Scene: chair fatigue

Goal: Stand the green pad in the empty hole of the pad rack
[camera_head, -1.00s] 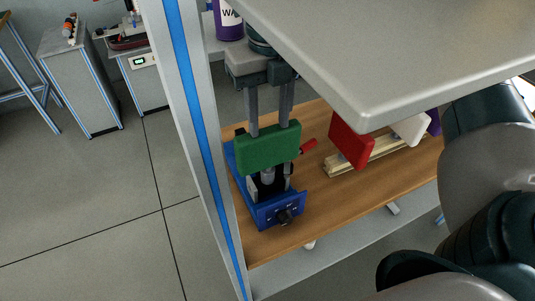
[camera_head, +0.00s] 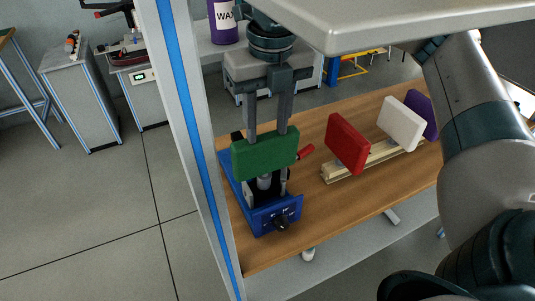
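The green pad (camera_head: 262,154) stands upright at the blue device (camera_head: 275,214) on the wooden shelf. My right gripper (camera_head: 268,128) points down from above the pad. Its two grey fingers are spread apart and their lower parts pass behind the pad. I see no clear grip on the pad, though contact is hidden. The pale wooden pad rack (camera_head: 345,172) lies to the right. It carries a red pad (camera_head: 347,143), a white pad (camera_head: 400,123) and a purple pad (camera_head: 422,112). A bare stretch shows between red and white; the hole itself cannot be made out. My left gripper is out of view.
A grey tabletop (camera_head: 400,22) overhangs the shelf at the top. A grey and blue post (camera_head: 190,130) stands left of the device. A red handle (camera_head: 305,152) sticks out beside the pad. The wooden shelf (camera_head: 340,215) is clear in front of the rack.

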